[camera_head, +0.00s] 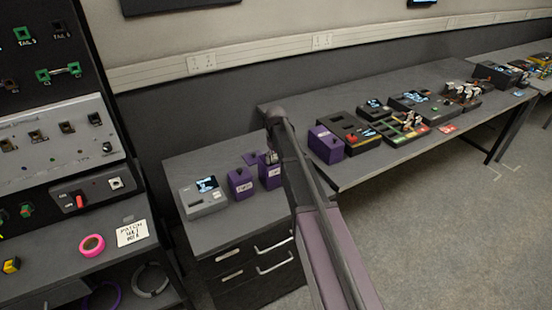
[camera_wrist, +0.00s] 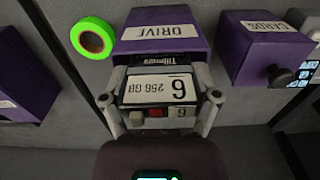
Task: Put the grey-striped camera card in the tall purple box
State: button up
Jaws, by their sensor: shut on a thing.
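In the wrist view my gripper (camera_wrist: 160,115) is shut on a dark block-like card (camera_wrist: 128,91) with a white label reading 6 and 256 GB. Its near edge shows a small red patch and pale patches; I cannot tell whether it has a grey stripe. Just beyond it is a purple box labelled DRIVE (camera_wrist: 190,48); I cannot tell whether they touch. A purple box labelled CARDS (camera_wrist: 245,55) is to the right. In the head view my gripper (camera_head: 271,156) is above a purple box (camera_head: 270,178), beside another purple box (camera_head: 241,186).
A grey device with a screen (camera_head: 203,196) stands left of the boxes. Another purple box (camera_head: 326,146) and several dark devices stand on the long bench (camera_head: 370,168). A green tape roll (camera_wrist: 93,38) shows in the wrist view. The grey cabinet's front top is clear.

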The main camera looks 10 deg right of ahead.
dwell(0.4)
jog(key=o, duration=1)
jog(key=shift+r+p, duration=4)
jog(key=shift+p, duration=0.05)
jog(key=shift+s, duration=0.1)
jog(key=s+m, duration=0.1)
jog(key=s, duration=0.8)
jog(key=s+m, duration=0.1)
jog(key=s, duration=0.9)
jog(key=s+m, duration=0.1)
jog(key=s, duration=0.9)
jog(key=shift+d+f+m, duration=0.1)
jog(key=shift+f+m, duration=0.05)
jog(key=shift+m, duration=0.15)
